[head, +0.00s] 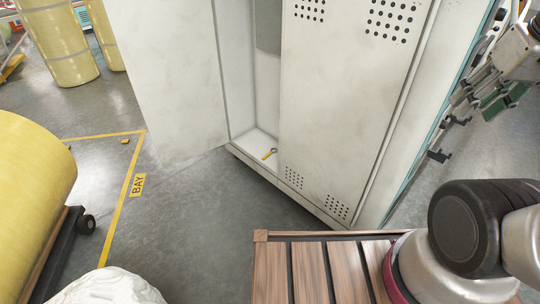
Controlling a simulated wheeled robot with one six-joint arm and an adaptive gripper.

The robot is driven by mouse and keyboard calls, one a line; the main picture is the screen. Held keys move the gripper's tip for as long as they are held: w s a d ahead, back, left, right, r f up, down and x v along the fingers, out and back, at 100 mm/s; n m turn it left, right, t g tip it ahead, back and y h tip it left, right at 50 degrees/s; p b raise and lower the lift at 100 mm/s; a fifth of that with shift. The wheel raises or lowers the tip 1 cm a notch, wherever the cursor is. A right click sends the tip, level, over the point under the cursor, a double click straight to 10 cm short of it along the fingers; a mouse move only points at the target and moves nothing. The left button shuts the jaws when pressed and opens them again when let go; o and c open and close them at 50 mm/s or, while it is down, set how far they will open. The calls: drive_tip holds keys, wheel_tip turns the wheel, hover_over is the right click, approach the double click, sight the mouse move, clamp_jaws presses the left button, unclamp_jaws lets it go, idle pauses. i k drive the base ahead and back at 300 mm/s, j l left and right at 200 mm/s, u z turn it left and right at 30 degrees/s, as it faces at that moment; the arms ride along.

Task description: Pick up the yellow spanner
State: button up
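A small yellow spanner (267,155) with a dark end lies on the floor of a white metal locker (253,141), near its front edge. The left door (166,70) of the locker stands open and the right door (335,100) is shut. The spanner shows in the head view through the open side, close to the edge of the shut door. My gripper is out of view. Only part of my arm shows at the lower right, well apart from the spanner.
My wooden slatted deck is at the bottom. A large yellow roll (30,165) on a wheeled cart (60,250) stands at left, near yellow floor lines marked BAY. More yellow rolls (62,45) stand behind. Grey floor (215,205) before the open locker is clear.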

sight(271, 152)
drive_tip(key=i+j+u, duration=0.15)
drive_tip(key=i+j, duration=0.2)
drive_tip(key=i+j+u, duration=0.1)
drive_tip(key=i+j, duration=0.15)
drive_tip(key=i, duration=0.3)
drive_tip(key=i+j+u, duration=0.15)
drive_tip(key=i, duration=0.35)
drive_tip(key=j, duration=0.1)
